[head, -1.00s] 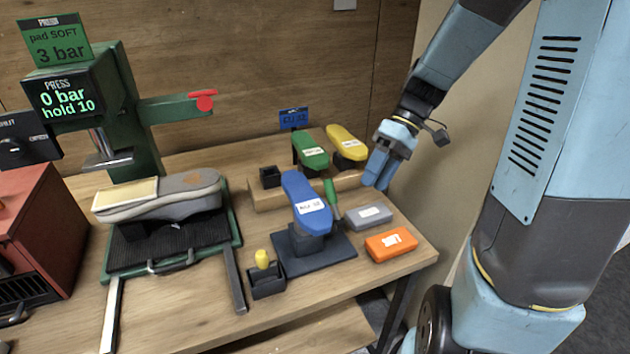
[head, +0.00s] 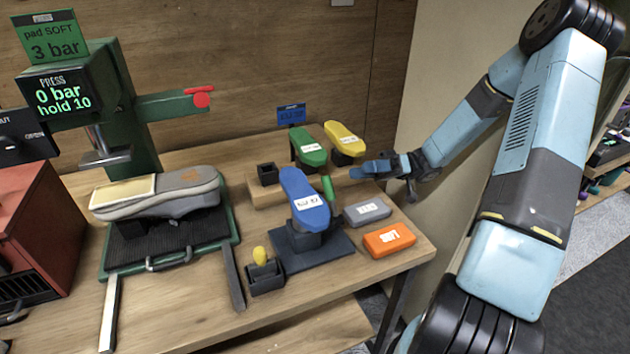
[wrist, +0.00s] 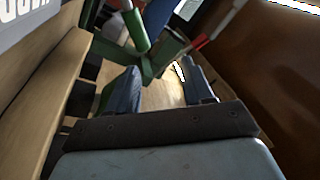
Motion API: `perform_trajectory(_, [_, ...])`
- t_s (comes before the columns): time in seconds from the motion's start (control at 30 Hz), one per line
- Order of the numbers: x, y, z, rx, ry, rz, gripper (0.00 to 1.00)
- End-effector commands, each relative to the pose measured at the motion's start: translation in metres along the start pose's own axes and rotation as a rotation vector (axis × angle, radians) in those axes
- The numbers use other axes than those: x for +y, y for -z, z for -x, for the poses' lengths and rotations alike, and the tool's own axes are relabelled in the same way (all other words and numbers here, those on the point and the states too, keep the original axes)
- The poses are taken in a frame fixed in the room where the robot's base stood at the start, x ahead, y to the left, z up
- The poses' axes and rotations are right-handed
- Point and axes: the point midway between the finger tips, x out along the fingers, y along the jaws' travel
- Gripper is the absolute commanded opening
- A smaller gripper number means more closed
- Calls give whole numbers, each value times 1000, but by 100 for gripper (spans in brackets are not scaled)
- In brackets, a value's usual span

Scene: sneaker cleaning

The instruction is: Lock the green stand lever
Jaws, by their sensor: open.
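The green stand lever (head: 327,187) sticks up, leaning slightly, just right of the blue shoe form (head: 306,200) on its dark stand (head: 335,247). My gripper (head: 357,171) is to the right of the lever and a little higher in the picture, pointing left. It is open and empty, apart from the lever. In the wrist view, a green bar (wrist: 137,28), seemingly the lever, is ahead beyond the left finger of my gripper (wrist: 160,72). The lever's lower end is hard to make out.
Green (head: 308,146) and yellow (head: 345,138) shoe forms stand behind on a wooden step. Grey (head: 366,211) and orange (head: 388,240) boxes lie right of the stand. A sneaker (head: 160,195) rests under the press at left. A small black holder (head: 265,279) stands in front.

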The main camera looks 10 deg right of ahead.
Motion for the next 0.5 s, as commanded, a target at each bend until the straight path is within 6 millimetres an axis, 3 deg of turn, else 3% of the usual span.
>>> perform_trajectory(0.27, [7,3,6,89,34,70,51])
perform_trajectory(0.5, [12,-1,-24,87,37,68,51])
